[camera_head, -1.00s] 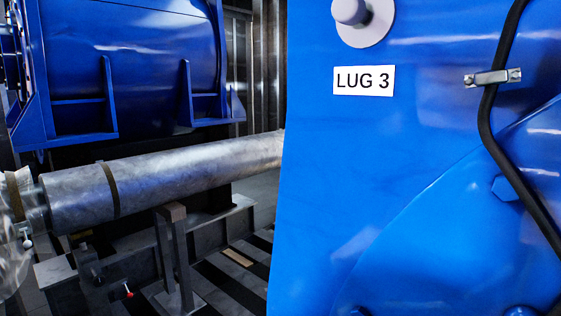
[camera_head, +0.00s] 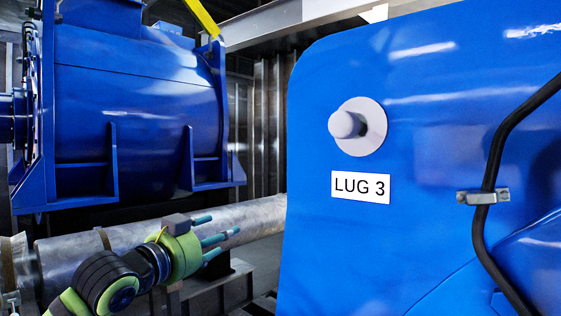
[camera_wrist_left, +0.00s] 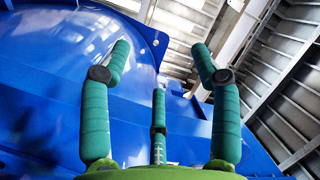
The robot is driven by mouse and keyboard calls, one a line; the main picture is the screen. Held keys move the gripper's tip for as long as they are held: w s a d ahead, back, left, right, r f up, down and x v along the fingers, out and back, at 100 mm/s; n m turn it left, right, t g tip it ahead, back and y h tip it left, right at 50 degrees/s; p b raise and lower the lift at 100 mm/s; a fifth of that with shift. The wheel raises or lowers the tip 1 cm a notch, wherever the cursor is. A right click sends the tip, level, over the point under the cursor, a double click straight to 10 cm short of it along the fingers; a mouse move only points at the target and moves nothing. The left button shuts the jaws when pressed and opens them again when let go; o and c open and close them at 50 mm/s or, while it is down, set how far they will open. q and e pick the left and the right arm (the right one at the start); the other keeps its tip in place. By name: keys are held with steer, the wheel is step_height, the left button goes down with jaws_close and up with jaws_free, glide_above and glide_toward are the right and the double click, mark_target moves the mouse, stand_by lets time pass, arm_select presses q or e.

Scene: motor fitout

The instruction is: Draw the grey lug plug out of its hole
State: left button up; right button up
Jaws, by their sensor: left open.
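The grey lug plug (camera_head: 347,125) sits in its round light-grey collar (camera_head: 373,140) on the blue motor wall, with its knob standing out. The white LUG 3 label (camera_head: 360,187) is just below it. My left gripper (camera_head: 222,240) is to the left of the plug and lower, apart from it, in front of the grey pipe. Its teal fingers are spread and empty. In the left wrist view the open fingers (camera_wrist_left: 165,75) point up past blue metal; the plug does not show there. My right gripper is not in view.
A black cable (camera_head: 487,190) in a metal clamp (camera_head: 483,197) runs down the blue wall on the right. A big grey pipe (camera_head: 75,255) lies behind my arm. A blue motor housing (camera_head: 140,100) stands at the back left. The space before the plug is clear.

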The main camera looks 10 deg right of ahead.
arm_select(q)
steer(key=s+d+r+m+g+h+p, duration=0.1)
steer(key=s+d+r+m+h+p, duration=0.3)
steer(key=s+r, duration=0.9)
steer(key=m+g, duration=0.2)
steer(key=m, duration=0.7)
glide_toward(339, 123)
steer(key=shift+y, duration=0.3)
steer(key=p+x, duration=0.1)
steer(key=x, duration=0.4)
steer(key=p+x, duration=0.1)
steer(key=x, duration=0.4)
steer(key=shift+d+r, duration=0.1)
steer(key=shift+r, duration=0.1)
steer(key=shift+p+x, duration=0.3)
steer(key=shift+x, duration=0.5)
steer(key=shift+f, duration=0.1)
steer(key=shift+s, duration=0.1)
jaws_close()
